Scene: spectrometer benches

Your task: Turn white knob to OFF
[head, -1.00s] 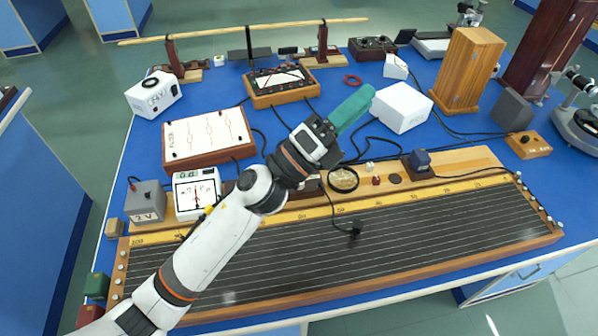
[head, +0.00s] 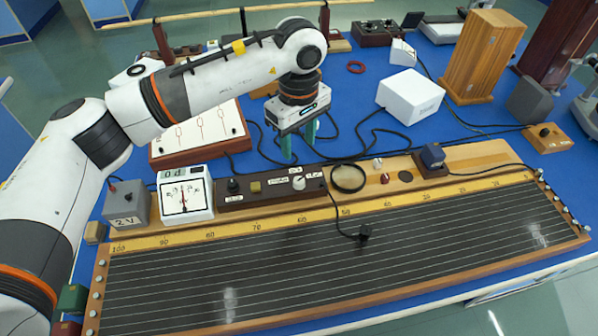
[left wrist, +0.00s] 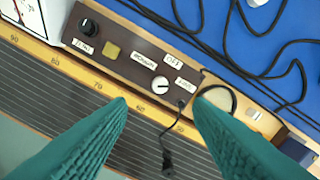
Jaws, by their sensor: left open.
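The white knob (head: 299,183) sits on a dark brown control strip (head: 262,198) behind the long ruled board. In the left wrist view the white knob (left wrist: 161,86) has a dark pointer line and small white labels around it, too small to read surely. My left gripper (head: 298,146) points down, with teal fingers apart and nothing between them. In the head view it appears just behind and above the strip. In the left wrist view the knob shows between and just beyond the fingertips (left wrist: 161,103), with no contact visible. My right gripper is not in view.
A black knob (head: 233,187) and a yellow button (head: 255,187) share the strip. A meter (head: 184,194) stands left of it, and a round magnifier ring (head: 348,178) lies right. Black cables (head: 372,122) run behind. The ruled board (head: 320,250) in front is mostly clear.

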